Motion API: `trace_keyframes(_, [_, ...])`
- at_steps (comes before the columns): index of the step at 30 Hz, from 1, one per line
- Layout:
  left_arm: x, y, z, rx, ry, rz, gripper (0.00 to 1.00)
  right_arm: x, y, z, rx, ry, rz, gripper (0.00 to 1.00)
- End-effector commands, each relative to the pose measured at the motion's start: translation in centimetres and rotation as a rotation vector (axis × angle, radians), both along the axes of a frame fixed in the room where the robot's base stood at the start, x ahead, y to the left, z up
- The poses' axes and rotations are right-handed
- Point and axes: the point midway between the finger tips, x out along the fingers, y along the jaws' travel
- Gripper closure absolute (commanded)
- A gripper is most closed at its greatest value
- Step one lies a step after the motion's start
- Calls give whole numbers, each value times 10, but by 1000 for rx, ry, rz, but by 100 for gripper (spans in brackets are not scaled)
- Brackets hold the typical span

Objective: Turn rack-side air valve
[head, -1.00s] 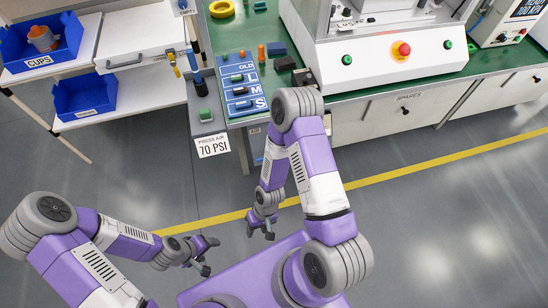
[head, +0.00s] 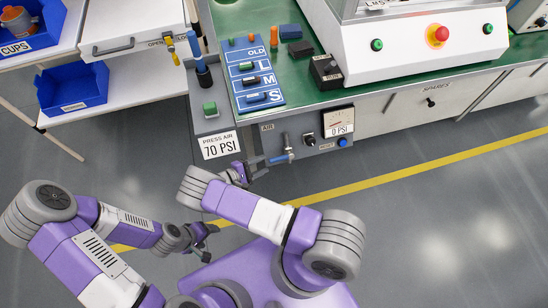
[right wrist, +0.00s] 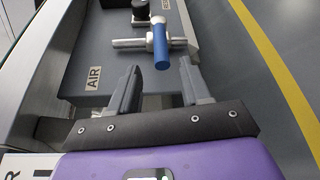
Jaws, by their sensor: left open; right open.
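The air valve (head: 288,153) is on the grey front panel under the green bench, beside an AIR label (head: 268,127). It has a metal pipe and a blue handle, which shows clearly in the right wrist view (right wrist: 161,46). My right gripper (head: 257,167) is open, just left of the valve in the head view. In the right wrist view its fingers (right wrist: 159,75) are apart, with the blue handle beyond the tips and roughly between them. No contact shows. My left gripper (head: 209,240) is open and empty, low over the floor.
A gauge (head: 338,122) reading 0 PSI, a black knob (head: 309,139) and a blue reset button (head: 342,143) are right of the valve. The floor in front is clear.

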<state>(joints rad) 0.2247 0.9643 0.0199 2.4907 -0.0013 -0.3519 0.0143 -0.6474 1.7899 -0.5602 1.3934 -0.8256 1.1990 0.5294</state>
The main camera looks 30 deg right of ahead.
Motion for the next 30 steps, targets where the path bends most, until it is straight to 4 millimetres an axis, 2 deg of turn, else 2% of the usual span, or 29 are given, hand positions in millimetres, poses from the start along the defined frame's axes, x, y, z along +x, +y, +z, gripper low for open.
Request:
trace_keyframes(12, [0, 0, -12, 0, 0, 0, 30, 2, -59, -17, 2, 3, -6, 53])
trace_keyframes(17, [0, 0, -13, 0, 0, 0, 30, 3, -68, -19, 4, 2, -4, 53])
trace_keyframes(24, [0, 0, -13, 0, 0, 0, 30, 3, -69, -19, 4, 2, -4, 53])
trace_keyframes(25, [0, 0, -13, 0, 0, 0, 30, 3, -69, -19, 4, 3, -4, 54])
trace_keyframes(30, [0, 0, -13, 0, 0, 0, 30, 3, -69, -19, 4, 3, -4, 80])
